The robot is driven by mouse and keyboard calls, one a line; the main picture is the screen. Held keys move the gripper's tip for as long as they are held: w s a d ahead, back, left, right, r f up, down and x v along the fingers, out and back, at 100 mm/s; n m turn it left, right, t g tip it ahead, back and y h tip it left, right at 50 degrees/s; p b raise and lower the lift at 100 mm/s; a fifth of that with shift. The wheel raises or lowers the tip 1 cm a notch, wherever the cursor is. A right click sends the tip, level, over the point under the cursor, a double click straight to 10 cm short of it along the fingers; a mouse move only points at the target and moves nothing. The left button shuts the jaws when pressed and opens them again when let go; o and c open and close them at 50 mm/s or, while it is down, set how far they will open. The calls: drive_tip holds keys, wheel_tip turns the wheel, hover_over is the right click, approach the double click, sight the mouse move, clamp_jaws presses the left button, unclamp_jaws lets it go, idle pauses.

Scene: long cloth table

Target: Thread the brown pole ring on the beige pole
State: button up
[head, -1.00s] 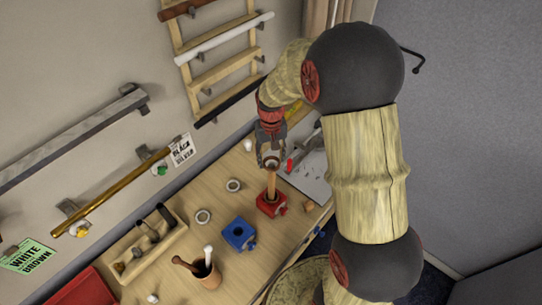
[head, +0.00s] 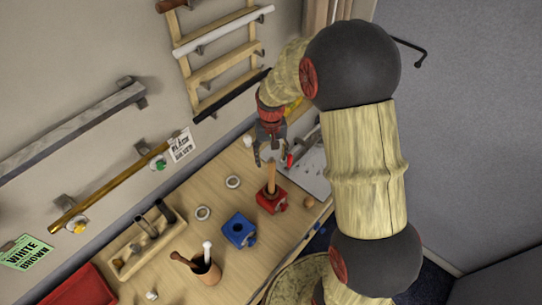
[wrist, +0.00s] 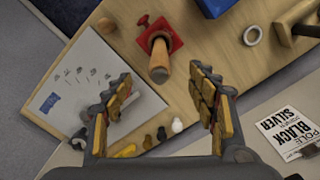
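A tan wooden pole (head: 271,176) stands upright in a red clamp block (head: 273,202) on the table. In the wrist view the pole (wrist: 159,65) points up toward my gripper from the red block (wrist: 164,30). My gripper (head: 271,159) is above the pole's top, with its fingers spread on either side and nothing between them. The wrist view also shows the open fingers (wrist: 161,95). A band seems to surround the pole's foot; I cannot tell whether it is the ring or part of the block. Two pale rings (head: 203,213) (head: 232,182) lie flat on the table.
A blue clamp block (head: 239,231) stands left of the red one. A white sheet (head: 312,172) lies beyond the pole. Wall racks hold several poles.

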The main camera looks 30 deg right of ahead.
drive_tip(key=shift+o, duration=0.7)
drive_tip(key=shift+w+r, duration=0.1)
drive_tip(key=shift+r, duration=0.25)
wheel_tip(320, 180, up, 11)
drive_tip(key=shift+r, duration=0.15)
idle(0.6)
drive_tip(key=s+a+f+n+t+b, duration=0.1)
drive_tip(key=s+a+f+b, duration=0.3)
drive_tip(key=s+b, duration=0.7)
drive_tip(key=s+a+f+n+t+b, duration=0.2)
drive_tip(key=s+a+f+t+b, duration=0.2)
drive_tip(key=s+b, duration=0.7)
drive_tip(key=shift+s+f+t, duration=0.3)
drive_tip(key=shift+s+f, duration=0.05)
drive_tip(key=shift+f, duration=0.2)
